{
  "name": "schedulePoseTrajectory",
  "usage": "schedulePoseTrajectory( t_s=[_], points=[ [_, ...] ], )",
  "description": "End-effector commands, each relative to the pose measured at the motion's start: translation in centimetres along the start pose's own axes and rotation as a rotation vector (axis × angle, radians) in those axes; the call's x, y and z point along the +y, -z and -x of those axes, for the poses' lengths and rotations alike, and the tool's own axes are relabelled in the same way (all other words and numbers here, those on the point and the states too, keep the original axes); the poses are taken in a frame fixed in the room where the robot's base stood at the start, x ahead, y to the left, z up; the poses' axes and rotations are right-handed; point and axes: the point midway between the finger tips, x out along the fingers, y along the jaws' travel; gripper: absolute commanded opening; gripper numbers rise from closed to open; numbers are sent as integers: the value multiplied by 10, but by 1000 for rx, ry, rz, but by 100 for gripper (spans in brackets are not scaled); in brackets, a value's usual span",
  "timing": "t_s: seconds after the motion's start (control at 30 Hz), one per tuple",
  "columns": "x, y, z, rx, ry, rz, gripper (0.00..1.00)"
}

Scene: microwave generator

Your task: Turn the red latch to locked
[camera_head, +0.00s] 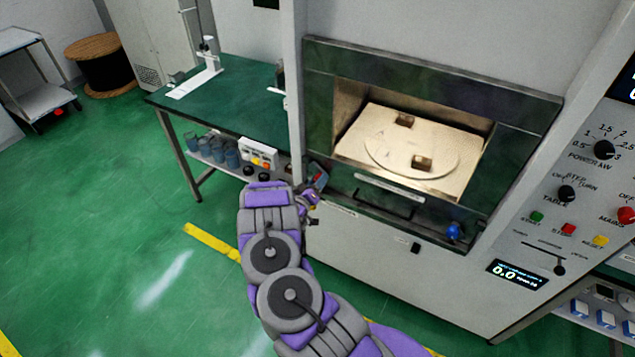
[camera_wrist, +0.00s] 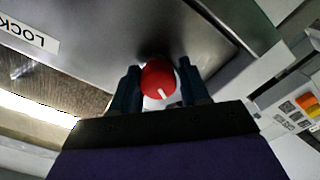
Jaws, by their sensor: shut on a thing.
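The red latch knob (camera_wrist: 157,80) shows in the wrist view, round with a short white mark near its lower edge. My gripper (camera_wrist: 162,88) has one dark finger on each side of the knob and is shut on it. A white label reading "LOCK" (camera_wrist: 28,36) shows upside down at the upper left. In the head view my gripper (camera_head: 314,195) is at the lower left corner of the microwave front (camera_head: 365,235).
The microwave chamber (camera_head: 400,150) is lit, with two small brown blocks inside. A blue knob (camera_head: 454,231) sits at its lower right. A control panel (camera_head: 570,200) is at the right. A green table (camera_head: 240,105) stands behind my arm at the left.

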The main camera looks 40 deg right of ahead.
Motion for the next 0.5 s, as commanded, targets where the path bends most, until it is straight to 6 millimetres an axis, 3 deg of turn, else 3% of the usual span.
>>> schedulePoseTrajectory(
  t_s=[0.03,0.07,0.1,0.27,0.5],
  points=[
    [0,-1,0,-1,0,0,15],
    [0,-1,0,-2,0,0,48],
    [0,-1,0,-2,0,0,52],
    [0,-1,0,-1,-1,1,66],
    [1,0,1,-1,-1,1,66]
  ],
)
